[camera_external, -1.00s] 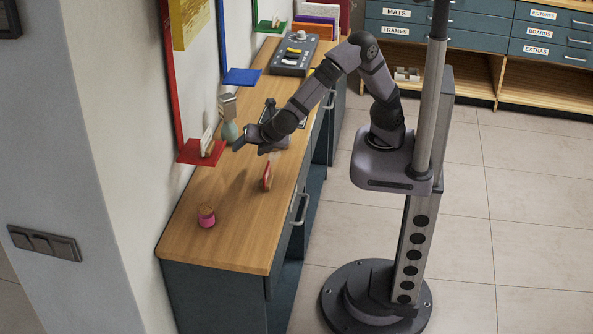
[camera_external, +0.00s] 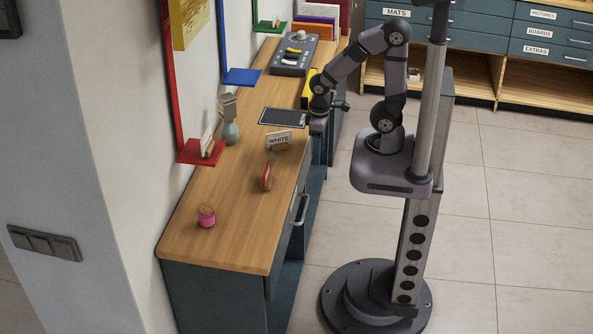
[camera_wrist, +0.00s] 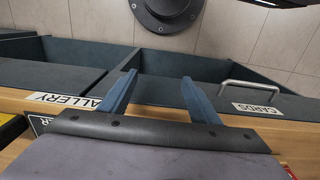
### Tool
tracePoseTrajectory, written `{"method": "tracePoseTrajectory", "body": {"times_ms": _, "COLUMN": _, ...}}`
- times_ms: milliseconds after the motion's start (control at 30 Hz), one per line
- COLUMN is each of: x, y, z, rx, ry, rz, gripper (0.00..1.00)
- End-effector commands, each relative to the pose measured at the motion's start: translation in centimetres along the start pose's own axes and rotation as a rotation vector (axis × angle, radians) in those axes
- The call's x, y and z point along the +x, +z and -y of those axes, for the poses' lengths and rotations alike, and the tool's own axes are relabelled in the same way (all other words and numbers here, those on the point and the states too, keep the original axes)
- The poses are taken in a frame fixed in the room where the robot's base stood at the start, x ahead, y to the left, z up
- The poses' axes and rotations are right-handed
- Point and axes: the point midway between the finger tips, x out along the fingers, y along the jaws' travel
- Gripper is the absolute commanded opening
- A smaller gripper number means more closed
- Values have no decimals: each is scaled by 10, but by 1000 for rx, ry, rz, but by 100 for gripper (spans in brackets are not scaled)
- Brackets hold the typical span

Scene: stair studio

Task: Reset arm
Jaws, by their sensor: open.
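My gripper (camera_external: 318,122) is at the right front edge of the wooden counter, with the arm folded back toward its column. In the wrist view my gripper (camera_wrist: 157,88) shows two blue fingers spread apart with nothing between them. The fingers point down past the counter edge toward the dark cabinet front and the floor.
On the counter (camera_external: 215,250) stand a pink spool (camera_external: 206,216), a red item (camera_external: 267,177), a "WHITE" label card (camera_external: 279,140), a pale green bottle (camera_external: 230,131) and a dark framed panel (camera_external: 283,117). A drawer handle (camera_wrist: 253,87) sits near the fingers. Open floor (camera_external: 480,230) lies right.

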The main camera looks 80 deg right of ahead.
Motion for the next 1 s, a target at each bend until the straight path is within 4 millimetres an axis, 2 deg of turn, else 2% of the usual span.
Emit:
{"method": "tracePoseTrajectory", "body": {"times_ms": 33, "x": -29, "y": -3, "z": 1, "rx": -4, "ry": 0, "rz": -2, "gripper": 57}}
{"method": "tracePoseTrajectory", "body": {"times_ms": 400, "x": -115, "y": -4, "z": 1, "rx": -11, "ry": 1, "rz": 2, "gripper": 57}}
{"method": "tracePoseTrajectory", "body": {"times_ms": 500, "x": -133, "y": -4, "z": 2, "rx": -11, "ry": 1, "rz": 3, "gripper": 57}}
{"method": "tracePoseTrajectory", "body": {"times_ms": 700, "x": -150, "y": -4, "z": 2, "rx": -12, "ry": 1, "rz": 3, "gripper": 57}}
{"method": "tracePoseTrajectory", "body": {"times_ms": 1000, "x": -150, "y": -4, "z": 2, "rx": -13, "ry": 1, "rz": 3, "gripper": 57}}
